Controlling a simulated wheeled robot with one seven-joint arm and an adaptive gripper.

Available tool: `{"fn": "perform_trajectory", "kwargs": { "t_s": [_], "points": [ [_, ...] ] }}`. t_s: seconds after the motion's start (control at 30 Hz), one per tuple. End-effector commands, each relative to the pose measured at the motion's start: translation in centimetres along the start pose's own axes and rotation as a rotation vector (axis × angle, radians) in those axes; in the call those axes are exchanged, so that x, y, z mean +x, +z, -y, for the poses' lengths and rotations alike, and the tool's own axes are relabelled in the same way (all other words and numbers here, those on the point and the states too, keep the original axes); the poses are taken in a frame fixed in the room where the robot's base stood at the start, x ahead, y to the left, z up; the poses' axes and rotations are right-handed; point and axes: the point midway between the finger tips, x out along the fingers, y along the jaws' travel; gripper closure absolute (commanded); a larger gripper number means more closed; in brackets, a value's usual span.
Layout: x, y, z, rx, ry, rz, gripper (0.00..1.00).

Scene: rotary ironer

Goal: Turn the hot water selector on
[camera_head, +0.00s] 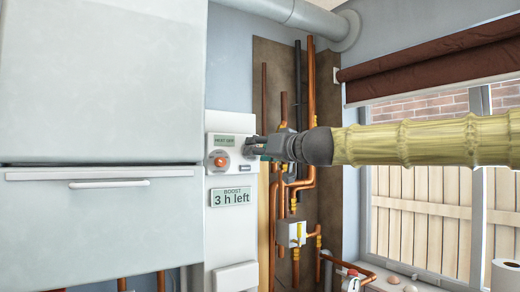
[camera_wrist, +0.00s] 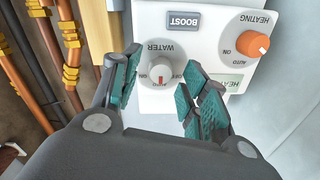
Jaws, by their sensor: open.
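The hot water selector is a round pale knob with a red mark (camera_wrist: 160,71) on the white control panel (camera_wrist: 205,14), under the upside-down word WATER in the wrist view. Its red mark points toward the picture's bottom; the small labels around it are partly hidden and hard to read. My gripper (camera_wrist: 159,78) is open, with one teal-padded finger on each side of the knob. I cannot tell whether either finger touches it. In the head view my gripper (camera_head: 251,149) reaches the panel (camera_head: 230,123) from the right and hides the water knob.
The orange heating knob (camera_wrist: 253,45) sits beside the right finger, with a grey BOOST button (camera_wrist: 184,21) nearby. Copper pipes (camera_head: 311,90) run right of the panel, behind my gripper. A white cabinet (camera_head: 100,90) stands left. A display (camera_head: 231,197) reads "3 h left".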

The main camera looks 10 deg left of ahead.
Motion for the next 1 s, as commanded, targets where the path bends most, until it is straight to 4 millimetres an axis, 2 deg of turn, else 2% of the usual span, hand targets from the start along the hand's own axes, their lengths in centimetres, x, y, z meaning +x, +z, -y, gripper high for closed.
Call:
{"fn": "perform_trajectory", "kwargs": {
  "t_s": [0.17,0.27,0.43,0.77,1.0],
  "points": [
    [0.01,0.03,-0.01,0.0,0.0,0.0,0.55],
    [0.0,0.03,-0.03,0.0,0.0,0.0,0.7],
    [-0.01,0.03,-0.05,0.0,0.001,0.0,1.0],
    [-0.02,0.08,-0.12,0.029,0.001,-0.002,1.0],
    [-0.01,0.23,-0.22,0.151,0.001,-0.008,1.0]
  ]
}}
